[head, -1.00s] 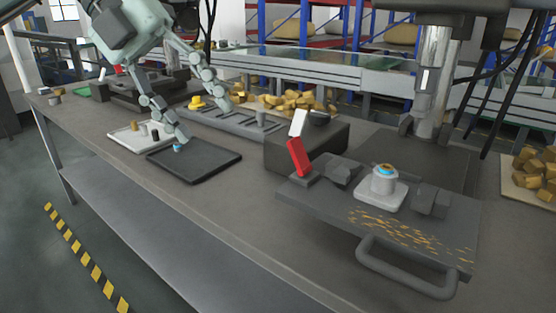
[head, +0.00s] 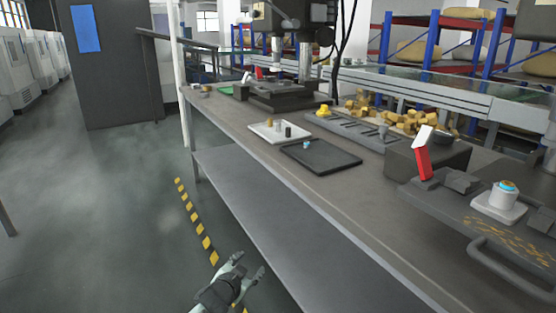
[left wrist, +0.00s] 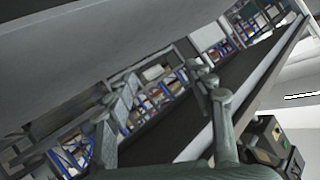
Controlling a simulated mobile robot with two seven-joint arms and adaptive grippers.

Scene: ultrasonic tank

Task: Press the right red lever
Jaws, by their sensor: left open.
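The right red lever (head: 422,160) stands up from the dark fixture at the right of the bench in the head view, with a white piece at its top. A second, smaller red lever (head: 258,73) shows at the far station; it is partly hidden. My left gripper (head: 250,264) is low in front of the bench, over the floor, well apart from both levers. It is open and empty. Its spread fingers (left wrist: 165,84) also show in the left wrist view, with neither lever visible there. My right gripper is not in view.
A handle bar (head: 510,265) juts from the right fixture plate, which bears a white round part (head: 502,195). A black tray (head: 320,157) and a white tray (head: 270,138) lie on the bench. A lower shelf (head: 255,190) runs beneath. Floor at left is clear.

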